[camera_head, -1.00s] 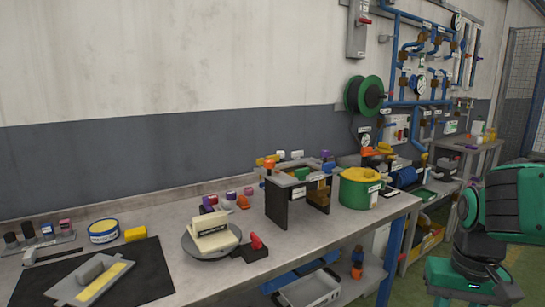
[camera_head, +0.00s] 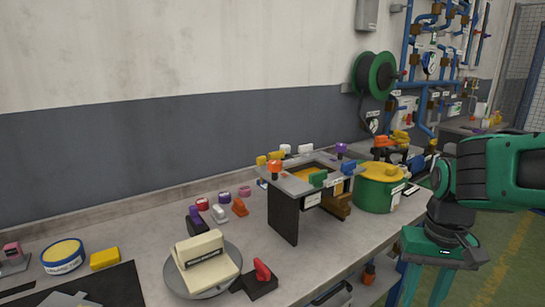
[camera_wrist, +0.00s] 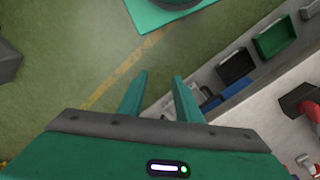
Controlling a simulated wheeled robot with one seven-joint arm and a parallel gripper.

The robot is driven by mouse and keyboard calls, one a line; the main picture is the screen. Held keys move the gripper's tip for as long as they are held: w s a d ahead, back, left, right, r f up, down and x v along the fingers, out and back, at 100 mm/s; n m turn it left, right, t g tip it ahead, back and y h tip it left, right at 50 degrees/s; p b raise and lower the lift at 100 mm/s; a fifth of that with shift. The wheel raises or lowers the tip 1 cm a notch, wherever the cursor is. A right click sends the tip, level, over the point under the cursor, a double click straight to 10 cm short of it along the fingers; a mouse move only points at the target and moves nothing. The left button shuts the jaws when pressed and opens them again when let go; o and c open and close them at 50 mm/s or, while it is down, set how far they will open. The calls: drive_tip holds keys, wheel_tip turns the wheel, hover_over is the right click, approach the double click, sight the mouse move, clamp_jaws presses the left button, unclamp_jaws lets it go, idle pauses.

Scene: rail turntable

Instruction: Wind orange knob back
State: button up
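An orange knob (camera_head: 274,167) stands on the left front corner of a raised grey frame (camera_head: 291,186) with dark legs on the bench. A round grey turntable (camera_head: 184,284) with a cream block (camera_head: 206,262) on it sits left of the frame. A black base with a red handle (camera_head: 263,270) is beside the turntable. My gripper (camera_head: 426,290) is at the right, off the bench's front edge, pointing down and well away from the orange knob. Its two fingers are apart with nothing between them in the wrist view (camera_wrist: 160,80).
A green pot with a yellow lid (camera_head: 378,187) stands right of the frame. An orange piece (camera_head: 240,207) and several small coloured pieces lie behind the turntable. A green hose reel (camera_head: 375,75) hangs on the wall. Green floor (camera_wrist: 60,60) lies below my gripper.

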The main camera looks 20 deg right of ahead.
drive_tip(key=shift+o, duration=2)
wheel_tip(320, 180, up, 2)
drive_tip(key=shift+w+d+r, duration=0.1)
drive_tip(key=shift+d, duration=0.05)
drive_tip(key=w+r+m, duration=0.3)
drive_tip(key=w+r, duration=0.5)
drive_tip(key=w, duration=0.2)
drive_tip(key=m, duration=1)
approach(275, 161)
drive_tip(key=shift+s+f, duration=0.15)
drive_tip(key=shift+f, duration=4.1)
drive_tip(key=shift+c, duration=0.4)
